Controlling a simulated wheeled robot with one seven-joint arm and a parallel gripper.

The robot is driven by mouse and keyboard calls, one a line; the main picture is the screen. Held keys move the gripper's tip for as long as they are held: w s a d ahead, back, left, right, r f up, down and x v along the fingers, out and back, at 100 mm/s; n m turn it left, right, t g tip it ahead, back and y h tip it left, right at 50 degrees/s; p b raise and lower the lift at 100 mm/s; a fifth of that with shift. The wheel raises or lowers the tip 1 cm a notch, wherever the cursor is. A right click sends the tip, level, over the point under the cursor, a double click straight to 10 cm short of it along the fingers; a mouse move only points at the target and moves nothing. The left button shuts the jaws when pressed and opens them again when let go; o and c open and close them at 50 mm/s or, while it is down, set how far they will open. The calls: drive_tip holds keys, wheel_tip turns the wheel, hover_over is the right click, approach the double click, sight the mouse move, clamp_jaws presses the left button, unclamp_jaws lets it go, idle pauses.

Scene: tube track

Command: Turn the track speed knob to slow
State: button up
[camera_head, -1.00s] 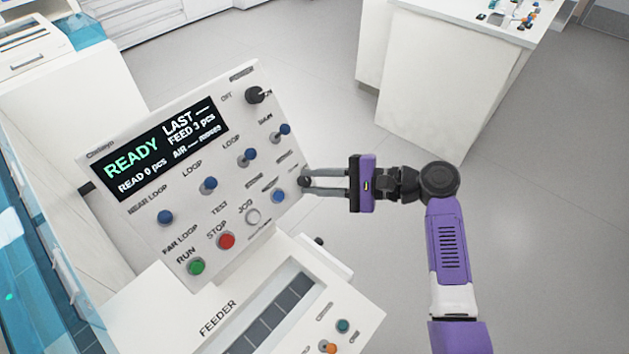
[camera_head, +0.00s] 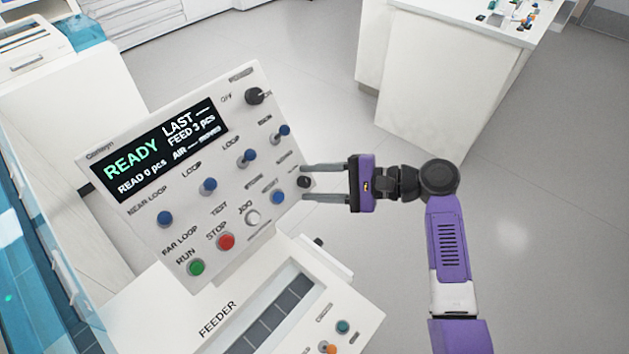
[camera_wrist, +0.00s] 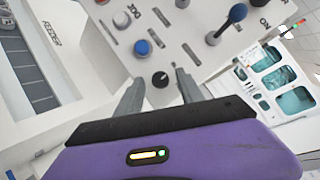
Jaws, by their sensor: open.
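A small black knob (camera_head: 304,182) sits at the right edge of the white control panel (camera_head: 130,215); its label is too small to read. In the wrist view the knob (camera_wrist: 160,79) shows a small pale mark, but I cannot tell which setting it points at. My gripper (camera_head: 306,182) is open, with its two fingers spread on either side of the knob, their tips near the panel face. In the wrist view my gripper's fingers (camera_wrist: 159,76) stand apart from the knob, with a gap on each side.
Another black knob (camera_head: 254,96) is at the panel's top right. Several blue-tipped toggles, a blue button (camera_head: 278,197), a red button (camera_head: 226,241) and a green button (camera_head: 196,267) surround the area. The feeder (camera_head: 235,315) lies below. Open floor is to the right.

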drive_tip(key=shift+d, duration=0.1)
drive_tip(key=v, duration=0.7)
drive_tip(key=shift+d+b, duration=0.25)
drive_tip(key=shift+b, duration=0.2)
drive_tip(key=shift+r, duration=0.1)
